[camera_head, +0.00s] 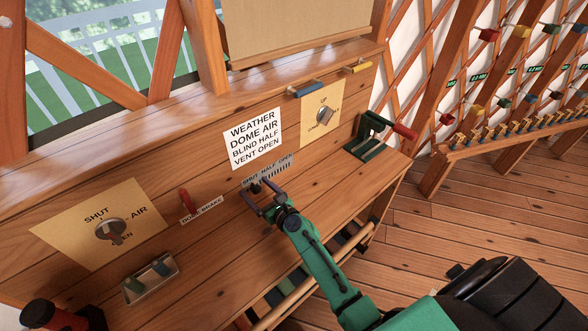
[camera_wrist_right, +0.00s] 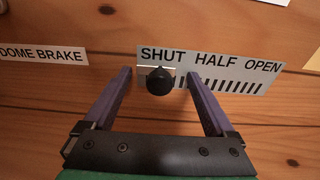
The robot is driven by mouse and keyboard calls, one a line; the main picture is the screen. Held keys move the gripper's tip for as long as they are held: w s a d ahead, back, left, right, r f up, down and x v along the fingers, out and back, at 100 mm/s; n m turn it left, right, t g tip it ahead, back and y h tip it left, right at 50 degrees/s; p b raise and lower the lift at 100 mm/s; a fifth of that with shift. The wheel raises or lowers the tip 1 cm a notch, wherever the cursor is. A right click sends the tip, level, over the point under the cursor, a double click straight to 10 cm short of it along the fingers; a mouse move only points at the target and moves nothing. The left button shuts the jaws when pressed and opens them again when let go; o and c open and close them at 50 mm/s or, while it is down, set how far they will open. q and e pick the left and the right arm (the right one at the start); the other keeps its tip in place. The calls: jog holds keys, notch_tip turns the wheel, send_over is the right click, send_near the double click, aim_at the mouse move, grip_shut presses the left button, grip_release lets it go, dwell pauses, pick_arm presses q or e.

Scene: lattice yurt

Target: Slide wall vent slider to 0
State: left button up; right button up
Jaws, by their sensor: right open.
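The wall vent slider is a dark round knob (camera_wrist_right: 160,81) at the left end of a grey plate (camera_wrist_right: 245,78) marked SHUT, HALF, OPEN. The knob sits just under the word SHUT, left of a row of dark slots. In the head view the plate (camera_head: 277,169) is on the wooden panel below the white sign, and the knob (camera_head: 256,188) shows between the fingers. My right gripper (camera_wrist_right: 160,76) is open, with one purple finger on each side of the knob and a visible gap to both. It also shows in the head view (camera_head: 260,189). My left gripper is not in view.
A white sign (camera_head: 254,138) reads WEATHER DOME AIR, BLIND HALF, VENT OPEN. A red DOME BRAKE lever (camera_head: 185,202) is to the left, with a SHUT/AIR/OPEN dial (camera_head: 111,230) beyond it. A green clamp with a red handle (camera_head: 376,137) stands to the right.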

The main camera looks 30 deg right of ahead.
jog(key=shift+s, duration=0.1)
jog(key=shift+s+d+r+p, duration=0.1)
jog(key=shift+s+r+p, duration=0.15)
jog(key=shift+p, duration=0.1)
jog(key=s+d+r+p, duration=0.1)
jog(key=s+r+p, duration=0.1)
jog(key=s, duration=0.4)
jog(key=shift+d+r, duration=0.25)
jog(key=shift+d, duration=0.05)
jog(key=shift+s, duration=0.1)
